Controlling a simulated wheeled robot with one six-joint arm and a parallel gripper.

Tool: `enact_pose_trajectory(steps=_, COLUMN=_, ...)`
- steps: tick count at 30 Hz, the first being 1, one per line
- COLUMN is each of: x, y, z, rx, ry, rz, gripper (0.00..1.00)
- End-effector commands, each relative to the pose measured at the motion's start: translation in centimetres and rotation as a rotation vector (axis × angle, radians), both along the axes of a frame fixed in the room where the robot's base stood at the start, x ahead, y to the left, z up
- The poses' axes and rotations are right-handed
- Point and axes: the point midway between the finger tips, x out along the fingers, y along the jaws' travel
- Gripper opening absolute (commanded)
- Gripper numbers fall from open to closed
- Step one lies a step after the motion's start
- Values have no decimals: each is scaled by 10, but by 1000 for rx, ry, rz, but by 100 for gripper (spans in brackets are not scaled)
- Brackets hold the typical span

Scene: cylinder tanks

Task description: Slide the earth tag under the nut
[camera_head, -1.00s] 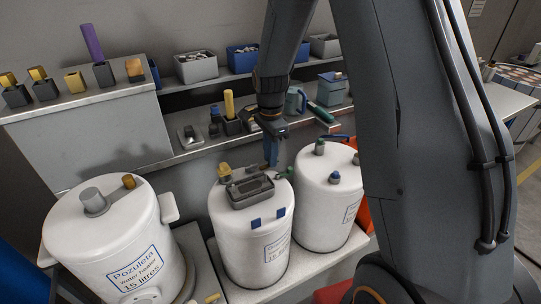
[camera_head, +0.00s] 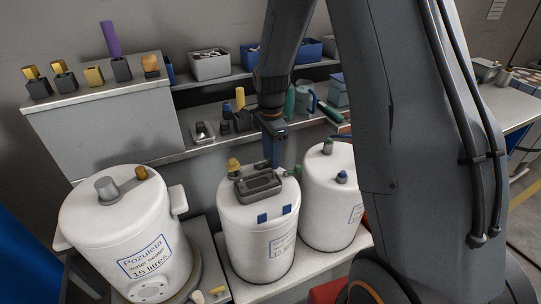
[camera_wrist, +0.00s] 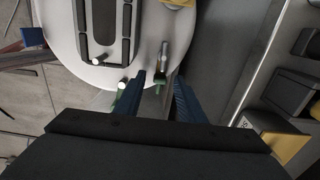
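The middle white tank (camera_head: 258,235) stands below my gripper (camera_head: 272,158), which hangs at the back of its lid. In the wrist view my gripper (camera_wrist: 159,78) has two blue fingers spread apart, pointing at the lid's edge. A metal stud (camera_wrist: 163,53), possibly with the nut, rises near the lid edge just beyond the fingertips. A small green piece (camera_wrist: 157,89) shows between the fingers, and a green piece with a pale tip (camera_wrist: 119,98) lies beside the left finger. I cannot tell which green piece is the earth tag, or whether either touches a finger.
A dark grey tray (camera_head: 259,186) sits on the middle lid, with a yellow fitting (camera_head: 234,165) behind it. White tanks stand left (camera_head: 122,235) and right (camera_head: 330,200). The shelf behind (camera_head: 190,145) carries small parts and bins.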

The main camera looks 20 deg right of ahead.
Motion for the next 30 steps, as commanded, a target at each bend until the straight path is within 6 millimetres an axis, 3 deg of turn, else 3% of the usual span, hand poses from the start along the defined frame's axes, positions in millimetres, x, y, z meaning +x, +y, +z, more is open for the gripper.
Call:
enact_pose_trajectory(steps=8, x=0, y=0, z=3, rx=0, ry=-1, rz=1, gripper=36)
enact_pose_trajectory(steps=22, x=1, y=0, z=66, rx=-1, ry=-4, rz=1, gripper=36)
enact_pose_trajectory(steps=30, x=0, y=0, z=78, rx=0, ry=-1, rz=1, gripper=36)
